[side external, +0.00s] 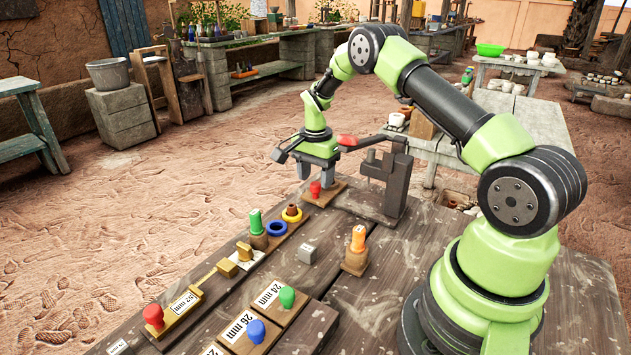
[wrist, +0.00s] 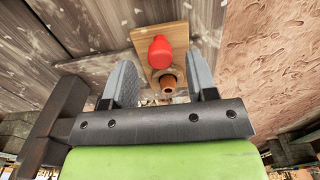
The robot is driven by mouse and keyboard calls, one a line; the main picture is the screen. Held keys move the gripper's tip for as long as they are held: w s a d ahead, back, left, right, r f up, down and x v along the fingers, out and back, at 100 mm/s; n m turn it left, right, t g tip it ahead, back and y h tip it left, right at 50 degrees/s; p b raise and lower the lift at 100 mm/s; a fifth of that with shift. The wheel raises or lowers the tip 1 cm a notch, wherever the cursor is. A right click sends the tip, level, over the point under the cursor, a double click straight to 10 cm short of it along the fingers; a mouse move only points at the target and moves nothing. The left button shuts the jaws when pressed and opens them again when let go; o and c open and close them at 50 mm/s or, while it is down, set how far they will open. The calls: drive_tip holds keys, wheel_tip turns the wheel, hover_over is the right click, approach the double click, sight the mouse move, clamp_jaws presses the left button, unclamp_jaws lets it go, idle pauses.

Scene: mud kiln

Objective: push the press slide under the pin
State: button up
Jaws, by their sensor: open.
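The press slide (side external: 327,192) is a small wooden board with a red knob (side external: 315,189), at the table's far edge beside the press. In the wrist view the slide (wrist: 143,42) carries the red knob (wrist: 160,52) and a small orange-brown piece (wrist: 168,82). The grey press (side external: 388,180) with a red-ended lever (side external: 348,140) stands to the right of the slide. My gripper (side external: 317,178) is open above the slide, fingers pointing down. In the wrist view its fingertips (wrist: 160,64) lie either side of the knob; contact cannot be told.
Nearer on the table are a blue ring (side external: 277,228), a grey cube (side external: 307,254), an orange-topped peg in a wooden block (side external: 355,262), and labelled gauge boards with green, blue and red knobs (side external: 262,315). The dark press frame (wrist: 50,120) is close to the gripper.

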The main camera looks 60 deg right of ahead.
drive_tip(key=shift+f, duration=0.9)
clamp_jaws()
drive_tip(key=shift+s, duration=1.8)
unclamp_jaws()
wheel_tip(320, 180, up, 10)
